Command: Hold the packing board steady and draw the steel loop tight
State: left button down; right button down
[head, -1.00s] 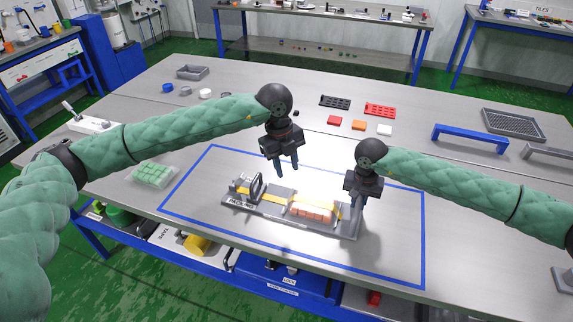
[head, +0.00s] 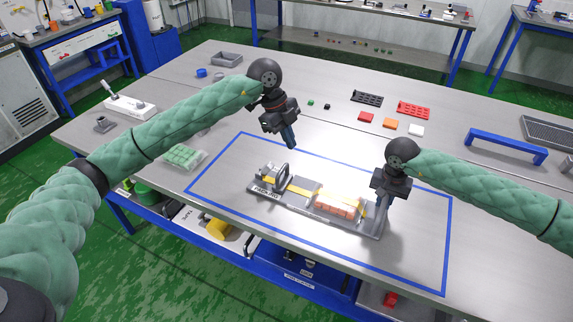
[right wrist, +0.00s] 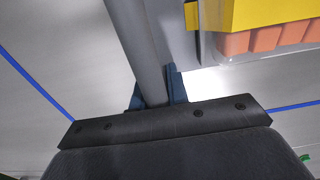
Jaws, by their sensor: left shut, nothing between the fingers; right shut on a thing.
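The grey packing board (head: 296,207) lies on the table inside a blue outline. A yellow strap (head: 302,191) runs along it over a group of orange blocks (head: 336,205). The upright steel loop (head: 282,178) stands near the board's left end. My left gripper (head: 291,143) is shut and empty, above and behind the loop, apart from it. My right gripper (head: 384,207) is at the board's right end, pointing down. In the right wrist view its fingers (right wrist: 160,92) are shut on a grey bar (right wrist: 133,45), which looks like the board's end edge; the exact grip is partly hidden.
A bag of green blocks (head: 184,157) lies left of the outline. Black (head: 367,97) and red (head: 414,110) trays and small coloured blocks lie behind. A blue bracket (head: 506,146) stands at the back right. The table in front of the board is clear.

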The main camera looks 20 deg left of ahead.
pick_arm(q)
jog(key=shift+s+a+n, duration=0.1)
jog(key=shift+a+n, duration=0.1)
jog(key=shift+n, duration=1.1)
send_over(286, 182)
jog(key=d, duration=0.2)
jog(key=f, duration=1)
jog(key=shift+s+a, duration=0.15)
jog(key=shift+a, duration=0.1)
jog(key=shift+a+f, duration=0.1)
jog(key=shift+a, duration=0.6)
